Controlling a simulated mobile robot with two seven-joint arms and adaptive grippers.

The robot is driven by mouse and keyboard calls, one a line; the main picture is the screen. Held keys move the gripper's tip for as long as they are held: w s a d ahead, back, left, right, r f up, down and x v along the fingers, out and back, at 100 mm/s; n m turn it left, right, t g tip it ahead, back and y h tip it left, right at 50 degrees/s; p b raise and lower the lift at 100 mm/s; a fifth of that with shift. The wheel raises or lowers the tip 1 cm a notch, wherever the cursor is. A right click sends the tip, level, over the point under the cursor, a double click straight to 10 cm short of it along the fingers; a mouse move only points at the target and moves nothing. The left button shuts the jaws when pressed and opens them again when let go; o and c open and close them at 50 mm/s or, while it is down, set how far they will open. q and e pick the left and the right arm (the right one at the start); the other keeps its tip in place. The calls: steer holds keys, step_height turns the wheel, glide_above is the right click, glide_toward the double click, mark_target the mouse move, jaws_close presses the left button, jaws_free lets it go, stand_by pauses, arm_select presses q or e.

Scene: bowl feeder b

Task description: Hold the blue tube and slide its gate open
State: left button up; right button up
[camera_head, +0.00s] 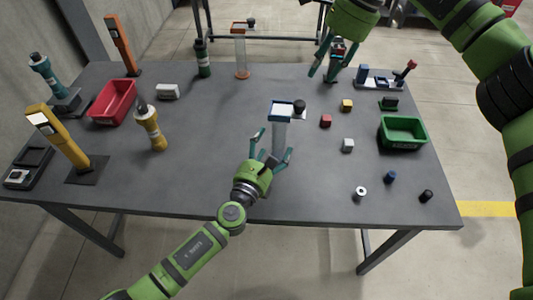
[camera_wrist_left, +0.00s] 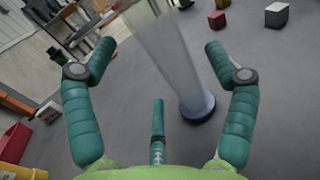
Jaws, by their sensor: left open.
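The blue tube (camera_head: 282,132) is a clear upright cylinder with a blue-rimmed top and a black knob (camera_head: 299,106) on a small plate at the top right. It stands at the middle of the table. My left gripper (camera_head: 271,147) is open at the tube's lower part, coming from the front. In the left wrist view, the clear tube (camera_wrist_left: 172,55) and its blue base (camera_wrist_left: 197,107) show between the spread fingers, nearer the right one. No finger clearly touches it. My right gripper (camera_head: 335,68) is open at the back right, fingers spread near a dark, red-topped object.
An orange-based clear tube (camera_head: 241,57) stands at the back. A yellow bottle (camera_head: 151,130), red bin (camera_head: 112,101) and white block (camera_head: 168,91) are on the left. Small cubes, including a red one (camera_head: 326,121), and a green bin (camera_head: 403,132) lie right of the tube.

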mark_target(273, 141)
arm_select(q)
steer(key=shift+x, duration=2)
